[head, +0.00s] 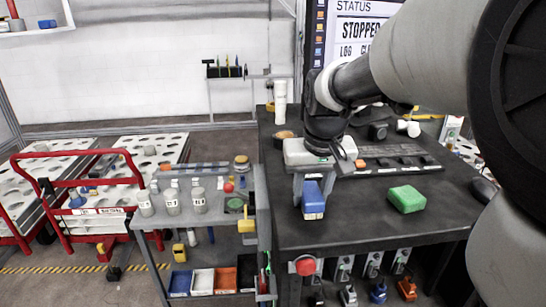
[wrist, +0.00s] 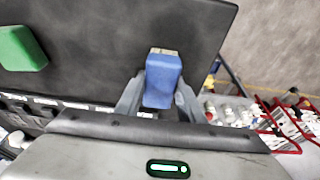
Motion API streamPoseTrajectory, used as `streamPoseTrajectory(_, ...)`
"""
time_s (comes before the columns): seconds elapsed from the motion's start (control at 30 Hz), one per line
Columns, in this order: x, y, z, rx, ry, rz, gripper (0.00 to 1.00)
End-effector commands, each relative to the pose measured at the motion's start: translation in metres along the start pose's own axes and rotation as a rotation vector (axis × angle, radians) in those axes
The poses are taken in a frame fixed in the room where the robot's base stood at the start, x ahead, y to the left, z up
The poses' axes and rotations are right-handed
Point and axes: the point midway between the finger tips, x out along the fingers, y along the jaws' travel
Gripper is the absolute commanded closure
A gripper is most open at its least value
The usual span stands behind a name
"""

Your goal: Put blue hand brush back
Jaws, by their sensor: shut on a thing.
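The blue hand brush (head: 313,198) is between the fingers of my gripper (head: 312,190), over the left part of the dark worktop in the head view. It is a blue block with a pale strip along one end. In the wrist view the blue hand brush (wrist: 163,80) sits between the two grey fingers of my gripper (wrist: 160,100), which are shut on it. I cannot tell whether its underside touches the worktop.
A green block (head: 406,199) lies on the dark worktop (head: 350,225) to the right. A grey tool cart (head: 185,222) with labelled grey containers stands at the left. Dark trays lie behind my gripper. The worktop's front middle is clear.

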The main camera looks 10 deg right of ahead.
Motion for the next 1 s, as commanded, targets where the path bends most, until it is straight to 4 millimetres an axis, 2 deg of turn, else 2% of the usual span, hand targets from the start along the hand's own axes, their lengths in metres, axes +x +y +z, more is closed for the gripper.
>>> streamPoseTrajectory(0.13, 0.005, 0.000, 0.001, 0.000, 0.000, 0.000, 0.83)
streamPoseTrajectory(0.17, 0.003, 0.000, 0.001, 0.000, 0.000, 0.000, 0.60)
streamPoseTrajectory(0.23, 0.003, 0.000, 0.001, 0.000, 0.000, 0.000, 0.48)
streamPoseTrajectory(0.27, 0.003, 0.000, 0.001, 0.000, 0.000, 0.000, 0.46)
streamPoseTrajectory(0.53, 0.002, 0.000, 0.001, 0.000, 0.000, 0.000, 0.46)
streamPoseTrajectory(0.67, -0.007, 0.000, -0.001, 0.000, 0.003, 0.000, 0.46)
streamPoseTrajectory(0.77, -0.023, 0.000, -0.002, 0.000, 0.005, 0.000, 0.46)
streamPoseTrajectory(1.0, -0.076, 0.000, -0.002, 0.000, 0.005, 0.000, 0.46)
